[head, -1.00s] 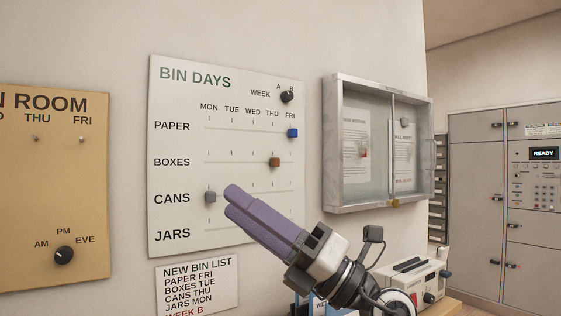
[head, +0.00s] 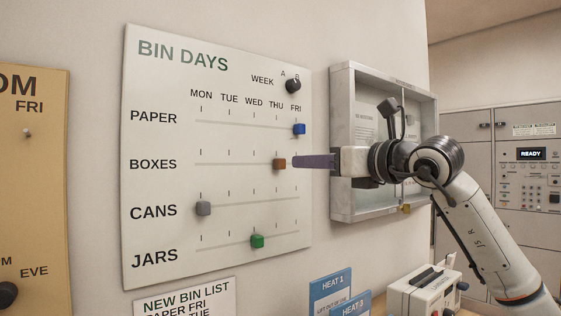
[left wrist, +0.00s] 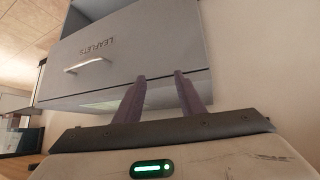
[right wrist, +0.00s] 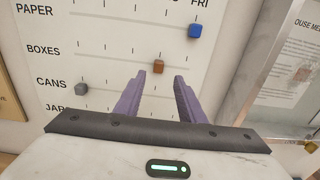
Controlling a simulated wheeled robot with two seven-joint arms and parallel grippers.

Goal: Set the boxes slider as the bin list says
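The brown boxes slider (head: 280,164) sits under THU on the BIN DAYS board (head: 150,90). My right gripper (head: 296,162) points left at it, its fingertips close to the knob's right side. In the right wrist view, its purple fingers (right wrist: 160,77) are open, with the brown knob (right wrist: 158,67) ahead between them; contact cannot be told. The NEW BIN LIST (head: 185,298) is cut off below; an earlier head frame reads BOXES TUE. My left gripper (left wrist: 161,78) is open and empty, facing a grey LEAFLETS drawer front (left wrist: 130,55).
The blue paper slider (head: 299,129) is at FRI, the grey cans slider (head: 203,208) at MON, the green jars slider (head: 257,241) near WED. A black week knob (head: 293,86) is above. A glazed notice case (head: 343,190) stands behind my right arm.

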